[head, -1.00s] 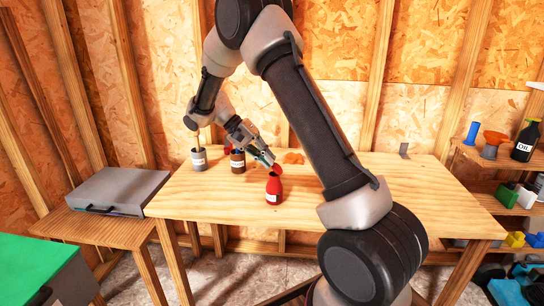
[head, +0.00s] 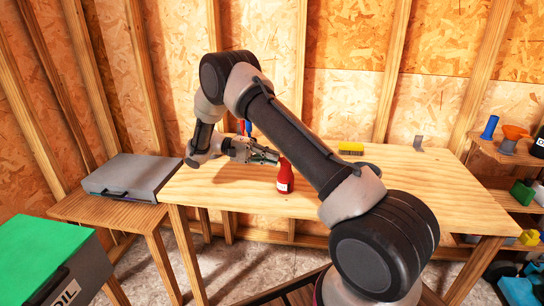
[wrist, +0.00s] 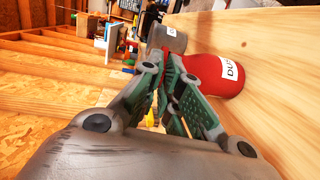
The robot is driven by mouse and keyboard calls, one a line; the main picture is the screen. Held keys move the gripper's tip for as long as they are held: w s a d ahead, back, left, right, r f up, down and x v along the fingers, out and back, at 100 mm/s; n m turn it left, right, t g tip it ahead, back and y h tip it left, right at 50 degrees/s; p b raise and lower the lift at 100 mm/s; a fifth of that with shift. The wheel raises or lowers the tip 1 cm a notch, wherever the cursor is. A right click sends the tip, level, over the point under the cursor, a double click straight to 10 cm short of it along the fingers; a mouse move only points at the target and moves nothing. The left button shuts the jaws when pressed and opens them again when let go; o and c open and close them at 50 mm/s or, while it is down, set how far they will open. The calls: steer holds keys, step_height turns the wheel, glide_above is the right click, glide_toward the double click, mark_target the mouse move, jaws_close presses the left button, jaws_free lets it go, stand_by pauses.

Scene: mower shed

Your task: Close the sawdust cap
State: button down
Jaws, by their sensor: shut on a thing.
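The red sawdust bottle (head: 285,178) stands upright on the wooden bench, left of my upper arm link in the head view. In the wrist view the bottle (wrist: 215,78) lies sideways in the picture, with part of a white label reading "DU". My gripper (head: 274,158) reaches in nearly level from the left at the bottle's top. In the wrist view my gripper's fingers (wrist: 172,68) are close together at the cap end and shut on the cap. The fingers mostly hide the cap, so I cannot tell whether it is fully seated.
A yellow brush (head: 351,148) lies at the back of the bench (head: 225,190). A grey case (head: 125,178) rests on the lower left table. The right shelf holds a blue item (head: 489,127), an orange funnel (head: 514,132) and other items. The bench front around the bottle is clear.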

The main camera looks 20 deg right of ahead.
stand_by(0.4)
steer(key=c, duration=1.6)
jaws_free()
